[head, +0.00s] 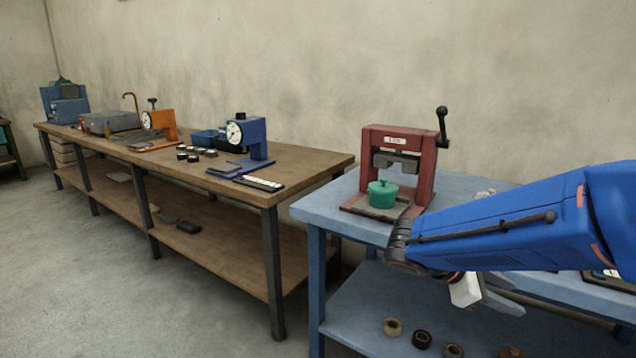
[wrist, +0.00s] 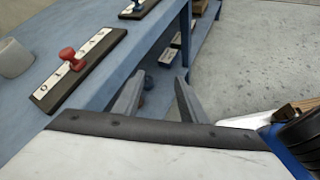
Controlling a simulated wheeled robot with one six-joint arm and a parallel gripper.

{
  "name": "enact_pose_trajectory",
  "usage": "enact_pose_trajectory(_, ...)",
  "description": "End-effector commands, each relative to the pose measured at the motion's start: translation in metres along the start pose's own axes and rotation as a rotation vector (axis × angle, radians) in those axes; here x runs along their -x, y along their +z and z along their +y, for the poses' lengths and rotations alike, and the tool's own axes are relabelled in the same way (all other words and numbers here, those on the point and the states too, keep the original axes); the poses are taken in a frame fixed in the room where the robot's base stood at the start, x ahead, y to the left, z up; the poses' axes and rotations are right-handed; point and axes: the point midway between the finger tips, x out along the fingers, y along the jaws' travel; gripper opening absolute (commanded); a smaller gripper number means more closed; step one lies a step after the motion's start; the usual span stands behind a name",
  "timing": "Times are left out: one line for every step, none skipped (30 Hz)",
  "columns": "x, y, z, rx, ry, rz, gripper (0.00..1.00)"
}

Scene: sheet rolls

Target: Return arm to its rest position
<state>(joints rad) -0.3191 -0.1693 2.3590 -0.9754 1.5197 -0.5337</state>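My blue arm reaches in from the right in the head view, over the blue table. My gripper (head: 490,298) hangs below the arm's dark wrist, beside the table's front edge, partly hidden by the arm. In the wrist view my gripper (wrist: 160,78) has its two grey fingers apart with nothing between them. The blue table's edge and lower shelf lie beyond the fingers.
A red press (head: 422,150) with a green lidded pot (head: 382,194) stands on the blue table (head: 318,208), close to my wrist. Rolls (head: 392,327) lie on its lower shelf. A red-knobbed board (wrist: 82,68) is near the gripper. A wooden bench (head: 300,160) stands left; the floor between is clear.

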Motion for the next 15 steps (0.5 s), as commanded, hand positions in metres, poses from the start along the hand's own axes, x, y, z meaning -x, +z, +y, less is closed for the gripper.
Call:
enact_pose_trajectory(-0.005, 0.003, -0.015, -0.061, -0.035, 0.055, 0.38)
enact_pose_trajectory(-0.007, 0.003, -0.023, -0.098, -0.056, 0.088, 0.38)
enact_pose_trajectory(-0.009, 0.002, -0.034, -0.146, -0.085, 0.133, 0.38)
enact_pose_trajectory(-0.010, 0.000, -0.042, -0.183, -0.106, 0.166, 0.38)
enact_pose_trajectory(-0.011, -0.001, -0.050, -0.220, -0.127, 0.199, 0.38)
enact_pose_trajectory(-0.011, -0.003, -0.060, -0.271, -0.156, 0.243, 0.38)
enact_pose_trajectory(-0.011, -0.004, -0.067, -0.310, -0.178, 0.274, 0.38)
enact_pose_trajectory(-0.010, -0.006, -0.074, -0.348, -0.198, 0.307, 0.38)
enact_pose_trajectory(-0.009, -0.008, -0.083, -0.402, -0.226, 0.349, 0.38)
enact_pose_trajectory(-0.008, -0.010, -0.089, -0.441, -0.248, 0.380, 0.38)
enact_pose_trajectory(-0.006, -0.012, -0.095, -0.482, -0.268, 0.413, 0.38)
enact_pose_trajectory(-0.003, -0.014, -0.103, -0.536, -0.297, 0.454, 0.38)
enact_pose_trajectory(-0.001, -0.016, -0.108, -0.576, -0.319, 0.484, 0.38)
enact_pose_trajectory(0.002, -0.018, -0.113, -0.618, -0.339, 0.516, 0.38)
enact_pose_trajectory(0.006, -0.021, -0.119, -0.674, -0.368, 0.557, 0.38)
